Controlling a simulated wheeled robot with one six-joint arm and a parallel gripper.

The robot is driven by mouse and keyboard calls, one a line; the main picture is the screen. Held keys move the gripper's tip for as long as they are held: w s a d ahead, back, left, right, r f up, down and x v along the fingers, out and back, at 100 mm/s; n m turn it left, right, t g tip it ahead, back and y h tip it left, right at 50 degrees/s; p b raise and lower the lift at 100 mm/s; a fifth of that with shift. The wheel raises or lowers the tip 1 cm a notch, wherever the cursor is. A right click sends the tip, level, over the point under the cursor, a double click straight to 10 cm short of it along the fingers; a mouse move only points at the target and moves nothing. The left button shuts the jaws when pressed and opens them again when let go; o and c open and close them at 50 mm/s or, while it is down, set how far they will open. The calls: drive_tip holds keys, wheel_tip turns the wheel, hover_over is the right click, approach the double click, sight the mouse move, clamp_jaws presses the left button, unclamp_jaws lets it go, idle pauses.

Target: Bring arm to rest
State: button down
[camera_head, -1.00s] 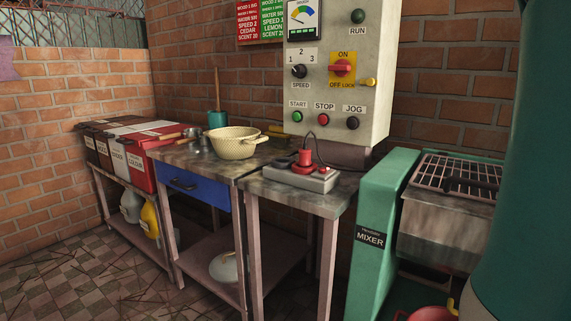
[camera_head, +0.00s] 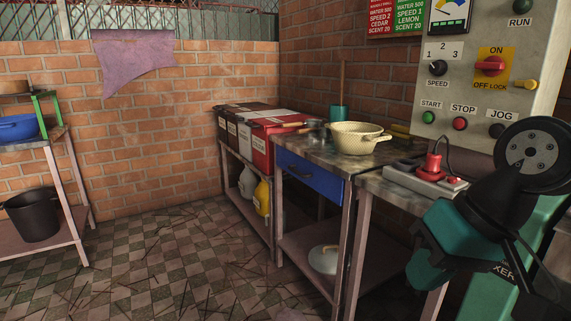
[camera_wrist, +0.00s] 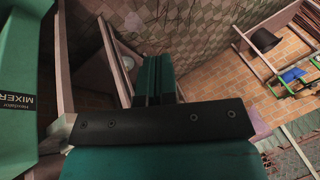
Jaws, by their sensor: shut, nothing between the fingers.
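My gripper (camera_wrist: 153,80) shows in the wrist view as two teal fingers side by side, closed together with nothing between them. It is over open space, with the tiled floor beyond. In the head view my arm is at the lower right, bent, with its black joint and teal end in front of the power strip table and the mixer. The fingertips are hard to make out there. The green mixer (camera_wrist: 18,45) is at the left of the wrist view; in the head view my arm partly hides it.
The control panel (camera_head: 480,105) hangs at the right. A power strip (camera_head: 415,180) with a red plug and a cream colander (camera_head: 358,138) stand on the tables. A shelf at the left holds a blue pot (camera_head: 18,127) and a black bucket (camera_head: 34,215).

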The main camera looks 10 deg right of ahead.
drive_tip(key=s+a+f+n+g, duration=0.1)
drive_tip(key=s+a+n+g, duration=0.2)
drive_tip(key=s+a+n, duration=0.4)
wheel_tip(320, 180, up, 23)
drive_tip(key=p, duration=2.3)
drive_tip(key=shift+w+d+f+m, duration=0.15)
drive_tip(key=shift+w+d+m, duration=0.15)
drive_tip(key=shift+w+d, duration=0.05)
